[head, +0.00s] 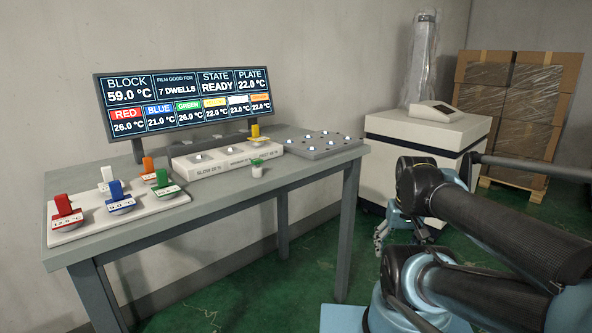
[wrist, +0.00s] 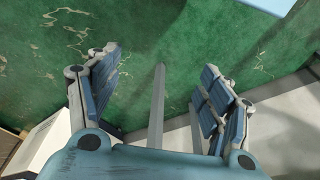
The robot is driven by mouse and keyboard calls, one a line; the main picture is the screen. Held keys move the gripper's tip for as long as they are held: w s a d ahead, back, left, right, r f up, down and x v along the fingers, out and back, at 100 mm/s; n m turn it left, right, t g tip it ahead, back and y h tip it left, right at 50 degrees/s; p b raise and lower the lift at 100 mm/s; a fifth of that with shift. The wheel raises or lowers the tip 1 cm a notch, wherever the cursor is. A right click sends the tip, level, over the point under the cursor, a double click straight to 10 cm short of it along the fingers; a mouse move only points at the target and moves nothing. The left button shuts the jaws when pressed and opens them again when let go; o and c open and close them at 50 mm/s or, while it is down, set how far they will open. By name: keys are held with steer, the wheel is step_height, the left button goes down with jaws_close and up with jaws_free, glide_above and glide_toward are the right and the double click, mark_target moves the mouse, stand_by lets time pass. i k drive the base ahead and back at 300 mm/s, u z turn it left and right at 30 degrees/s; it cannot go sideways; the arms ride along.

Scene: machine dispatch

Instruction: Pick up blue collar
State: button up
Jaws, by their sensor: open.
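The blue collar (head: 119,198) stands on the white tray (head: 70,232) at the left front of the table, with an upright blue tab and a white label. It sits between the red collar (head: 66,217) and the green collar (head: 164,184). My gripper (head: 381,233) hangs low to the right of the table, far from the blue collar and partly hidden by my arm. In the wrist view my gripper (wrist: 160,88) has its two blue-padded fingers spread, with nothing between them. The blue collar is not in the wrist view.
A white collar (head: 106,178) and an orange collar (head: 148,169) stand behind on the tray. A monitor (head: 185,100) stands behind.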

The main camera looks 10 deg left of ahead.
mark_target(120, 204)
steer(key=u, duration=1.4)
steer(key=k, duration=0.55)
steer(key=z, duration=0.25)
steer(key=i, duration=0.2)
